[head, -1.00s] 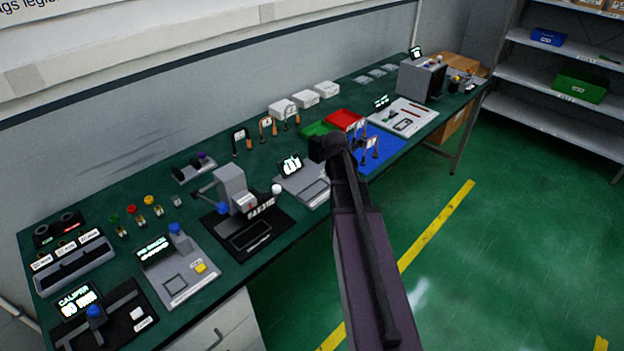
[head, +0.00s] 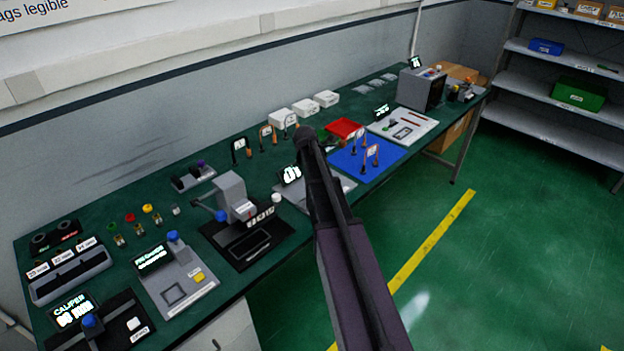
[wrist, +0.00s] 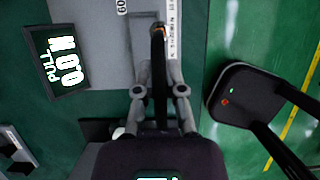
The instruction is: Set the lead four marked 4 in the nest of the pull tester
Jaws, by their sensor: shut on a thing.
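The pull tester is a grey plate in mid-bench, with a display (head: 291,174) and a bare right end (head: 338,190); my arm covers part of it in the head view. In the wrist view its lit display (wrist: 63,60) reads PULL and 0.0 N, beside a grey bed (wrist: 105,105). My gripper (wrist: 159,72) is over this bed, shut on a dark lead (wrist: 158,48) with a coppery end. No number on the lead is legible. My arm hides the gripper in the head view.
Tagged leads stand on a blue mat (head: 345,162) to the right, and others (head: 266,135) stand at the back. A red tray (head: 345,127) is behind the mat. A black-based press (head: 235,195) is close on the left. Open floor lies in front.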

